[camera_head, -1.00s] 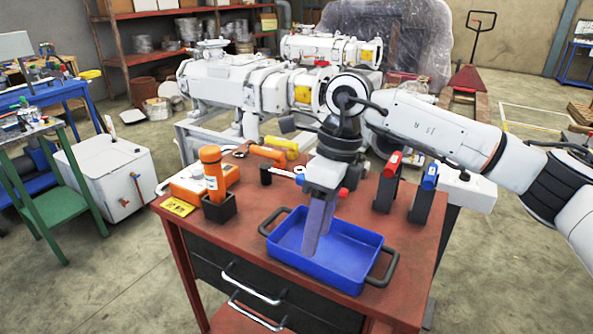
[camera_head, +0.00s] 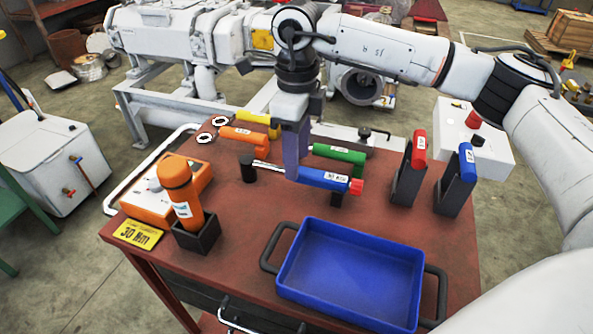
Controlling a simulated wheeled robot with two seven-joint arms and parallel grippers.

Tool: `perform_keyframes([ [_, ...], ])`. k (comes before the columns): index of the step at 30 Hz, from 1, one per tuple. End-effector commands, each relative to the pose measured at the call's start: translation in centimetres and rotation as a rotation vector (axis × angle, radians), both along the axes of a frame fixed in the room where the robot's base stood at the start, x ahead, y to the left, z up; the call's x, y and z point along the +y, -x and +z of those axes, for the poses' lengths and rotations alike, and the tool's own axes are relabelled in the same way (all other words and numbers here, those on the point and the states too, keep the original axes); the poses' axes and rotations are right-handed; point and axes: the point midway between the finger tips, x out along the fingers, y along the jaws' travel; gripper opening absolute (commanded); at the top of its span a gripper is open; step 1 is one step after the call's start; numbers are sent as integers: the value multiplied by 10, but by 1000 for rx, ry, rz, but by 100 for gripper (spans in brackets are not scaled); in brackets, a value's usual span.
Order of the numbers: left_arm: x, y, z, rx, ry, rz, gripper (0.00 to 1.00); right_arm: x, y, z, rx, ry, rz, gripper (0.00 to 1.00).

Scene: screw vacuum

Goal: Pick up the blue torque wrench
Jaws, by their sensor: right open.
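The blue torque wrench (camera_head: 328,179) lies on the red workbench (camera_head: 240,210), its silver shaft pointing left towards a small black stand (camera_head: 248,172) and a red knob at its right end. My right gripper (camera_head: 293,170) is open and points down at the left part of the blue handle. The fingers cover part of the wrench; whether they touch it I cannot tell. My left gripper is not in view.
Green (camera_head: 340,153), orange (camera_head: 243,137) and yellow (camera_head: 257,119) tools lie behind. Red (camera_head: 419,146) and blue (camera_head: 467,163) tools stand in black holders at right. An empty blue tray (camera_head: 350,275) is in front.

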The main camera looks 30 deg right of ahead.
Motion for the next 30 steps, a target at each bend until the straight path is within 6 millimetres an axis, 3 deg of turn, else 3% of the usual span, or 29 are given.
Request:
perform_keyframes([
  [12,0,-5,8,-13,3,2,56,-2,2,-50,3,0,1,45],
  [20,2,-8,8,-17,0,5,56,-2,2,-54,1,0,1,45],
  [28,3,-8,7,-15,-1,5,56,-2,2,-54,1,-1,1,3],
  [30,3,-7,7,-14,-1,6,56,-2,2,-54,1,-1,1,0],
])
